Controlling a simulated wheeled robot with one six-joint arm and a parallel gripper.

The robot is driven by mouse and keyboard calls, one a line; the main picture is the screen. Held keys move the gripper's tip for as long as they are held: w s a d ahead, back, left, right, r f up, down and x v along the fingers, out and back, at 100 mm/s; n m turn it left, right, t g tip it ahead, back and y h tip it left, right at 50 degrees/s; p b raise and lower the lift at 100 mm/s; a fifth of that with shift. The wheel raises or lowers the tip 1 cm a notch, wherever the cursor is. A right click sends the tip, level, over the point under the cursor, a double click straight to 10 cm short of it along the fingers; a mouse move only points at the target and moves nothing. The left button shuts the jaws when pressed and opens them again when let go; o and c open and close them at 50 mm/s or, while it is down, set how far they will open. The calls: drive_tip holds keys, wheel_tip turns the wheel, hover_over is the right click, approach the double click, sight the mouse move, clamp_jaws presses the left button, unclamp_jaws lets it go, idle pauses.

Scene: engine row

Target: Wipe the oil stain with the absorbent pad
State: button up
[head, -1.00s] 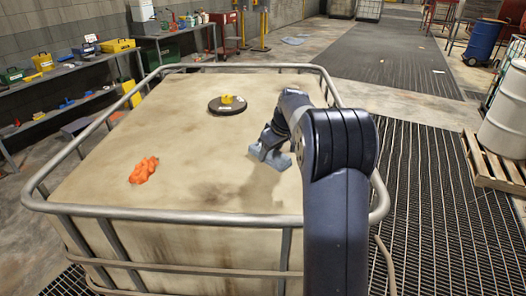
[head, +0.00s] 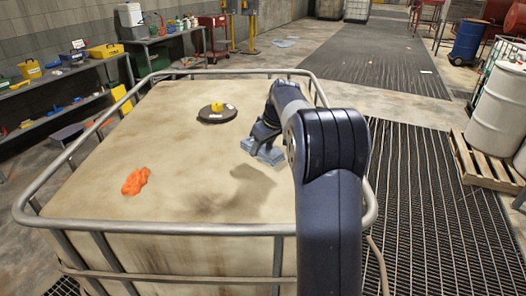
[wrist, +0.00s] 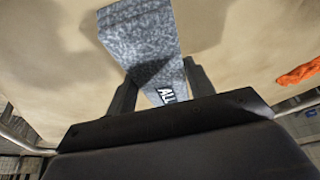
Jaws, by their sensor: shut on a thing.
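My gripper (head: 262,148) is shut on a grey-blue absorbent pad (head: 272,157) over the right part of the pale tank top (head: 150,110). In the wrist view the speckled grey pad (wrist: 143,42) sits between both fingers, with part of a dark label showing. I cannot tell whether the pad touches the tank top. A faint brownish oil stain (head: 212,202) shows near the front of the tank top, left of my gripper's dark shadow. Its exact edge is unclear.
An orange crumpled cloth (head: 135,181) lies at the left on the tank top. A metal rail (head: 150,227) surrounds the top. The middle is clear.

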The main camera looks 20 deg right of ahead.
drive_tip(key=shift+r, duration=0.35)
drive_tip(key=shift+r, duration=1.45)
